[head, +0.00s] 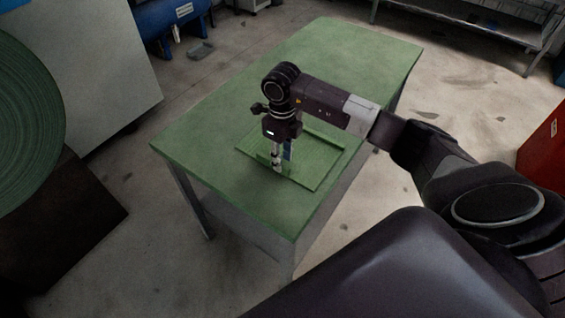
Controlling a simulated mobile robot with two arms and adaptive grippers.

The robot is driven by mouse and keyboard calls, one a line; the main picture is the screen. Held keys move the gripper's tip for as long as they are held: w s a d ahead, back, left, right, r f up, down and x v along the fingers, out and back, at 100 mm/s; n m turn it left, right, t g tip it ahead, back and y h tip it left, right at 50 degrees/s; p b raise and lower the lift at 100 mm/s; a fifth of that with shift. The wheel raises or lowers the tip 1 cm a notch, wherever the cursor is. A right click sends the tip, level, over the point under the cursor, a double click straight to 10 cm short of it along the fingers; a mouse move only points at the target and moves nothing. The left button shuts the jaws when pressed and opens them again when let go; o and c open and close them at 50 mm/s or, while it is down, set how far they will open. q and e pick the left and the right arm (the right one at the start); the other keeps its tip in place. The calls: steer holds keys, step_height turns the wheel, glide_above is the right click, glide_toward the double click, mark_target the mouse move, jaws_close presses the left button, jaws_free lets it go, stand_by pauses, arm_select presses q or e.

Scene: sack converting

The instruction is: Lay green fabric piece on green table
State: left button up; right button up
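The green table (345,55) stands in the middle of the head view, with grey legs. The green fabric piece (317,172) is a flat, square-cornered sheet lying on the table's near half, almost the same green as the top. My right gripper (278,168) points straight down over the left part of the piece, its fingertips at or just above its surface. The gripper and wrist hide part of the piece. I cannot tell whether the fingers are open or pinching the fabric. My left gripper is not in view.
A big green roll (28,125) stands at the left edge beside a grey cabinet (88,60). A blue machine (172,22) is at the back left, a metal bench (470,18) at the back right, a red box (546,140) at the right. The table's far half is clear.

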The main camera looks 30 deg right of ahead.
step_height(320, 180, up, 10)
steer(key=b, duration=0.2)
steer(key=shift+s+f, duration=0.1)
steer(key=shift+s, duration=0.05)
stand_by(0.4)
